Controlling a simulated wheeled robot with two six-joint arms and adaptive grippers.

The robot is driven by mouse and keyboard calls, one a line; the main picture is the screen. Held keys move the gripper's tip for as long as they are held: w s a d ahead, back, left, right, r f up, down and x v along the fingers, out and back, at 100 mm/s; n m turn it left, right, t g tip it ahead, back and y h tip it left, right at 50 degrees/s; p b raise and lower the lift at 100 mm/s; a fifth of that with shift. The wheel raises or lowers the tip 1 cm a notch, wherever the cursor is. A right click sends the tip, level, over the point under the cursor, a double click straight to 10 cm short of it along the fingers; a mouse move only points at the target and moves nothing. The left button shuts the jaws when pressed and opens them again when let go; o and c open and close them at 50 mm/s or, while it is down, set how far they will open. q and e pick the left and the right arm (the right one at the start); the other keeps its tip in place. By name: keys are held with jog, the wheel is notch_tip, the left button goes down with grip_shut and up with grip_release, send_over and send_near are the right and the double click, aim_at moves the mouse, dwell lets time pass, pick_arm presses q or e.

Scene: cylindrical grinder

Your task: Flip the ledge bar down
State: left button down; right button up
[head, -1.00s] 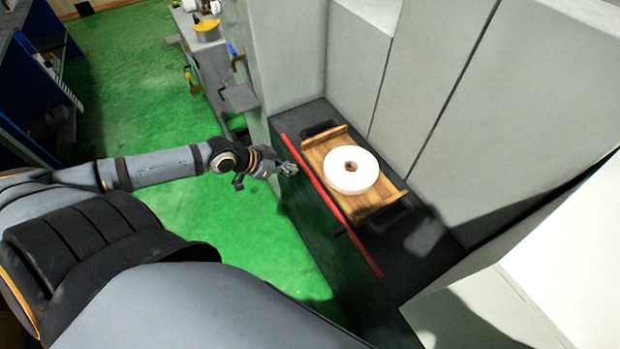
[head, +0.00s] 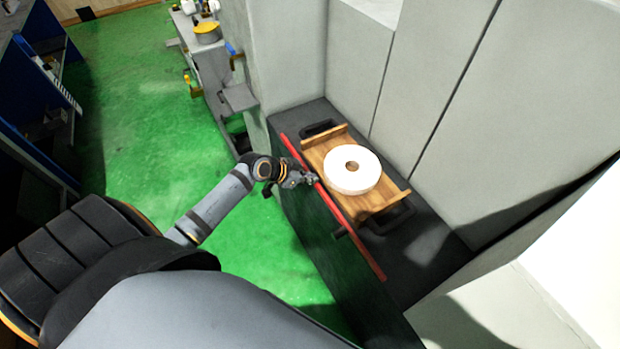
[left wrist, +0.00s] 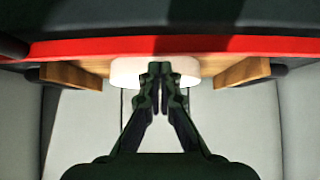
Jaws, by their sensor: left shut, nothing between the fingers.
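The red ledge bar (head: 362,247) runs along the front edge of the dark machine ledge. In the left wrist view the bar (left wrist: 90,47) crosses the picture as a red band near the top. My left gripper (head: 314,180) is shut and empty, with its fingertips close to the bar's middle. In the left wrist view its fingertips (left wrist: 160,70) are together, in front of the white wheel. I cannot tell whether they touch the bar. My right gripper is not in view.
A wooden tray (head: 312,153) with dark handles sits behind the bar, with a white grinding wheel (head: 340,180) on it. Grey machine panels (head: 430,100) rise behind. A grey bench (head: 213,75) stands at the back. The green floor (head: 140,110) on the left is open.

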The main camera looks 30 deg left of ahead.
pick_arm(q)
jog(key=shift+f, duration=0.4)
